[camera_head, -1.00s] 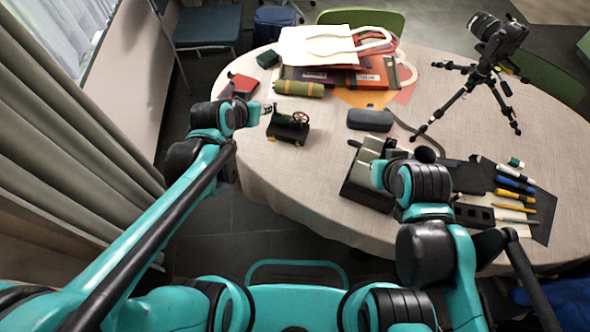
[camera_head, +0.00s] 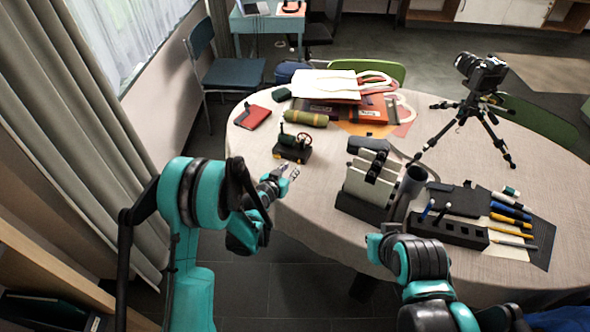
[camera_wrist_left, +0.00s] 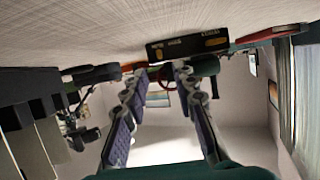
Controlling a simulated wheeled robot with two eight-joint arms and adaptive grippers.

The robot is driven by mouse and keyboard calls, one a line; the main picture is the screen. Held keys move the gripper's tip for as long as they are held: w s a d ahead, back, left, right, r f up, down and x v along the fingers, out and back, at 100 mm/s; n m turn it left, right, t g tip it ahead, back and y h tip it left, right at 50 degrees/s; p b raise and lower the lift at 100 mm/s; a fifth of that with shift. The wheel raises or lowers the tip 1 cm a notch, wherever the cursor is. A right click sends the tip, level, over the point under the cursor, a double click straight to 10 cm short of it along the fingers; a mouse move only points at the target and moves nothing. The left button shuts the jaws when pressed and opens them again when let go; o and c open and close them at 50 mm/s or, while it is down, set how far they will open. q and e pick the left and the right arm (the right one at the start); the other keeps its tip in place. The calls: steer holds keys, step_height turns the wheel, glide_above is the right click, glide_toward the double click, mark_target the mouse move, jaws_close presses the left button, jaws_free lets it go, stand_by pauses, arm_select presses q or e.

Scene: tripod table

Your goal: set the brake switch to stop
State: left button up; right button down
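A small dark model engine (camera_head: 292,149) with a red flywheel stands near the table's left front edge in the head view. In the left wrist view, which is upside down, the engine's dark base (camera_wrist_left: 188,46) with yellow marks shows just beyond the fingertips. I cannot make out the brake switch or its setting. My left gripper (camera_head: 291,172) is in front of the engine, slightly below it in the picture, and apart from it. Its two fingers (camera_wrist_left: 157,72) are spread with nothing between them. The right arm is at the lower right; its fingers are not visible.
A camera tripod (camera_head: 470,118) stands at the right.

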mark_target(298, 161)
arm_select(q)
steer(key=b+x, duration=0.1)
steer(key=x, duration=0.5)
steer(key=shift+w+f+b, duration=0.1)
steer(key=shift+b, duration=0.2)
jaws_close()
